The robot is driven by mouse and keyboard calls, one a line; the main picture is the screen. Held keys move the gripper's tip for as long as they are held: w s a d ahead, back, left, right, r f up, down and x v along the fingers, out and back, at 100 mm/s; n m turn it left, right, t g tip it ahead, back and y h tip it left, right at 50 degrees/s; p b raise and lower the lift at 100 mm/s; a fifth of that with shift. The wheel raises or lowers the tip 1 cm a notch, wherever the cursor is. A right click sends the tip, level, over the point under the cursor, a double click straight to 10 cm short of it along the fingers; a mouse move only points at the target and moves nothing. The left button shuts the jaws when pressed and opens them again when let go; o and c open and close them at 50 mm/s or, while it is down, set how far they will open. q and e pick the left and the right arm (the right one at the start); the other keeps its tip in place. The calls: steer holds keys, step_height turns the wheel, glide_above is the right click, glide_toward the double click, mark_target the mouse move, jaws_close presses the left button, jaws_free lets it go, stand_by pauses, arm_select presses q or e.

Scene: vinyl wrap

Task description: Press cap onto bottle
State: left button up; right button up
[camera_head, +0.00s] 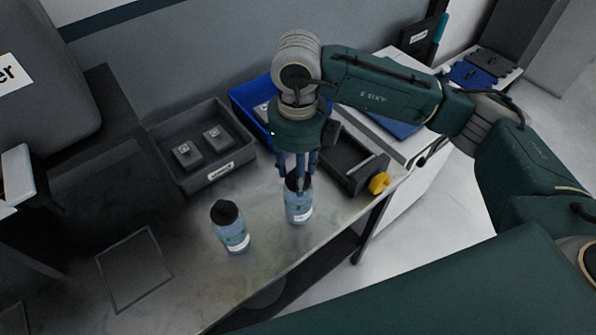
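Two clear bottles with bluish contents and white-green labels stand upright on the metal table. The left bottle (235,238) has a black cap (225,211) on its top, and no gripper is near it. The right bottle (299,212) stands under my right gripper (296,178), which points straight down. A black cap (292,182) shows at this bottle's top, partly hidden by the fingers. The fingers are around the cap, but I cannot tell whether they grip it or how fully it is seated. My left gripper is not in view.
A grey bin (165,150) with small items, a blue bin (245,103) and a dark tray (343,165) line the table's back. A yellow object (379,183) sits by the tray at the right edge.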

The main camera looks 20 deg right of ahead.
stand_by(0.4)
steer(key=o, duration=0.9)
steer(key=shift+o, duration=0.5)
steer(key=o, duration=0.4)
steer(key=shift+r+p, duration=1.65)
steer(key=shift+r, duration=1.85)
jaws_close()
